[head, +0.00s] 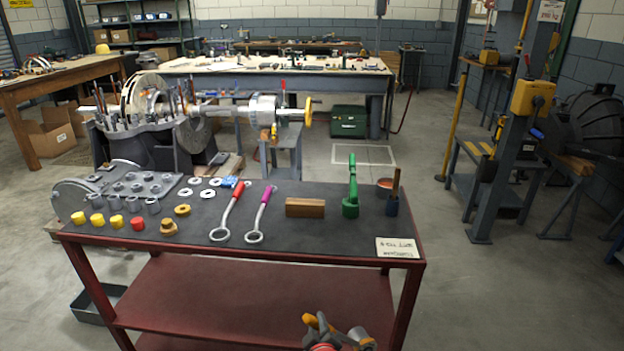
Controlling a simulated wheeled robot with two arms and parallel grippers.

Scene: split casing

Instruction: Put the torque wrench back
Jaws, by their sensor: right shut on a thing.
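My right gripper (335,334) is at the bottom edge of the head view, in front of the red bench and below its top. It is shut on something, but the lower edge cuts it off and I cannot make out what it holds. Two ring-ended wrenches lie on the dark bench top: one with a red handle (234,203) and one with a magenta handle (265,209). I cannot tell whether either is the torque wrench. My left gripper is not in view.
A split casing machine (150,135) stands behind.

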